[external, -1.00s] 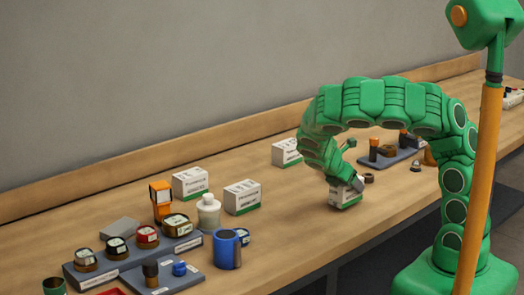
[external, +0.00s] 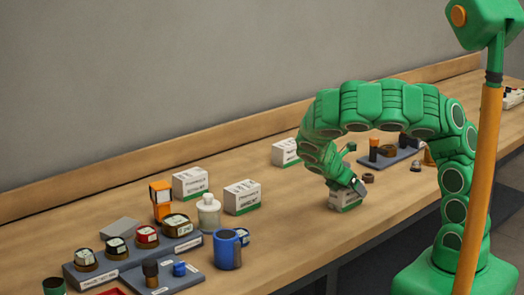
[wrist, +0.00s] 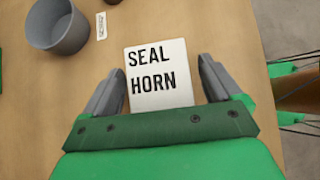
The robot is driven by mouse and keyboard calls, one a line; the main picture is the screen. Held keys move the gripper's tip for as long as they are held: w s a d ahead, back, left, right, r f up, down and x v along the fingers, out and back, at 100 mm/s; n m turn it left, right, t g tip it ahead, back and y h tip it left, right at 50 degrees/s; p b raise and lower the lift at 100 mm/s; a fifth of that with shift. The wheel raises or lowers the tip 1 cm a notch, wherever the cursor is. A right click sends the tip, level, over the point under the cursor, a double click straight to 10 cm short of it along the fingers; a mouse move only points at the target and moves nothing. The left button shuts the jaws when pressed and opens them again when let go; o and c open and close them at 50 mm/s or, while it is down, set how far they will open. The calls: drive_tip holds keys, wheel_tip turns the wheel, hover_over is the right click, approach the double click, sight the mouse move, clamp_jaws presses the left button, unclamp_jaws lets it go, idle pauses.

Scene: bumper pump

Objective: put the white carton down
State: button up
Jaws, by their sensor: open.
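The white carton (external: 345,201) with a green lower band stands on the bench beneath my gripper (external: 357,186). In the wrist view the top of the carton (wrist: 160,88) reads "SEAL HORN" and lies between my two grey fingers. My gripper (wrist: 158,82) is open, with a gap between each finger and the carton's sides. The carton's far side is partly hidden by my gripper in the external view.
Other white cartons stand at the back (external: 286,152) and to the left (external: 242,197), (external: 190,183). A grey tray (external: 392,157) with dark parts is to the right. A grey cup (wrist: 60,27) and small label (wrist: 101,26) are near the carton.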

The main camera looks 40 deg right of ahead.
drive_tip(key=v, duration=1.2)
drive_tip(key=shift+r, duration=0.1)
drive_tip(key=y, duration=1.1)
approach(243, 186)
wheel_tip(243, 186, down, 5)
drive_tip(key=shift+w+a+f, duration=0.1)
drive_tip(key=shift+f, duration=0.05)
drive_tip(key=shift+a+f, duration=0.3)
drive_tip(key=shift+f, duration=0.95)
drive_tip(key=shift+a+f, duration=0.3)
drive_tip(key=shift+f, duration=0.95)
drive_tip(key=shift+a+f, duration=0.25)
drive_tip(key=shift+f, duration=1)
drive_tip(key=c, duration=1.3)
drive_tip(key=shift+o, duration=0.2)
drive_tip(key=shift+r, duration=0.1)
